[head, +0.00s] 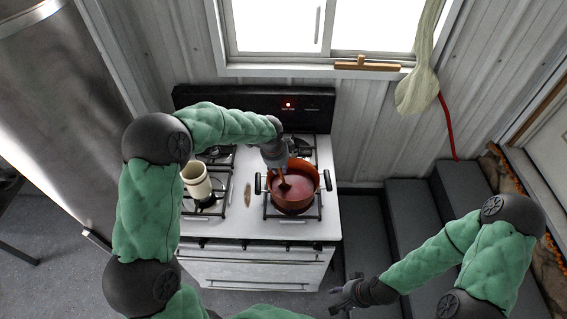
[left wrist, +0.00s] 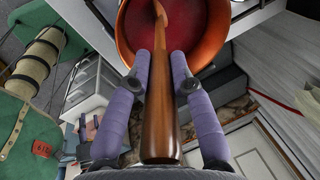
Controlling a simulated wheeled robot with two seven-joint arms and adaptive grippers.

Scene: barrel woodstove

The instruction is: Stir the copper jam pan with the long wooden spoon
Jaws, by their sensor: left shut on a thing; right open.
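The copper jam pan (head: 292,203) sits on the right front burner of the white stove, with a dark side handle on each side. It holds a dark red liquid. The long wooden spoon (head: 283,184) reaches down into the pan; its lower end is in or just above the red liquid, I cannot tell which. My left gripper (head: 276,158) is over the pan's back edge and shut on the spoon's handle. In the left wrist view the brown handle (left wrist: 159,115) runs between the purple fingers (left wrist: 165,68) toward the pan (left wrist: 210,30). My right gripper (head: 345,297) is open and empty, low in front of the stove's right side.
A cream pot or canister (head: 196,180) stands on the left burners of the stove (head: 240,222). A steel cabinet (head: 50,90) is at the left. Dark steps (head: 412,205) rise right of the stove. A window is behind.

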